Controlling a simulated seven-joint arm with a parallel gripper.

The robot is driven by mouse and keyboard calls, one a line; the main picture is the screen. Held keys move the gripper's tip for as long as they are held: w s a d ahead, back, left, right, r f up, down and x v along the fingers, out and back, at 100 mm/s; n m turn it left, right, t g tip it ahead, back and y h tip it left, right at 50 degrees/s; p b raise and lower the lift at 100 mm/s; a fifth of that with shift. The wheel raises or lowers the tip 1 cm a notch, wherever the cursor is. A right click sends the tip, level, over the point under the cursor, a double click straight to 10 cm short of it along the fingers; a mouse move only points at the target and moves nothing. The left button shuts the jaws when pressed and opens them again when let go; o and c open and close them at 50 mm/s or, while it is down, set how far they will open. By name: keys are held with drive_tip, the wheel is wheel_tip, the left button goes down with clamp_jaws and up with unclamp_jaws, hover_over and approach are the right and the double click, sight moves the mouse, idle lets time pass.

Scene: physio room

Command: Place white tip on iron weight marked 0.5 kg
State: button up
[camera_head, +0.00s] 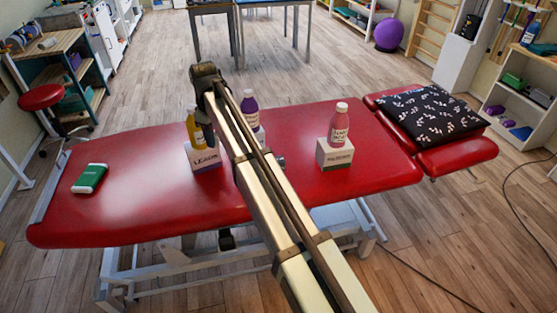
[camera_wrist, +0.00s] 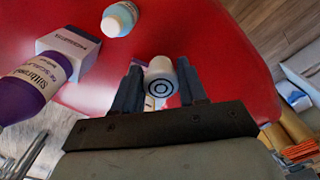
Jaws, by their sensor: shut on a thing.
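My gripper (camera_wrist: 161,88) is shut on a small white cylinder (camera_wrist: 160,70), which appears to be the white tip. Its end facing the wrist camera bears a black ring mark. In the head view my gripper (camera_head: 208,136) hangs over the red table near the yellow bottle, and the held piece is hidden there. A small rounded pale-blue and white thing (camera_wrist: 119,19) stands on the red surface beyond the fingers in the wrist view. I cannot tell whether it is the iron weight. No 0.5 kg marking is readable.
The red treatment table (camera_head: 130,205) carries a yellow bottle (camera_head: 194,130), a purple bottle (camera_head: 249,104), a pink bottle (camera_head: 339,126) on a white box (camera_head: 335,154), a green-and-white case (camera_head: 90,178) and a dark patterned cushion (camera_head: 430,112). The table's left part is mostly clear.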

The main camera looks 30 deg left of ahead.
drive_tip(key=w+d, duration=0.6)
drive_tip(key=w, duration=0.4)
drive_tip(key=w+d, duration=0.7)
drive_tip(key=w, duration=0.2)
approach(280, 160)
drive_tip(key=shift+n, duration=0.4)
drive_tip(key=shift+w+f, duration=0.1)
drive_tip(key=shift+f, duration=2.65)
drive_tip(key=o, duration=1)
drive_tip(key=shift+f, duration=0.1)
wheel_tip(280, 160, up, 12)
drive_tip(key=shift+r, duration=0.15)
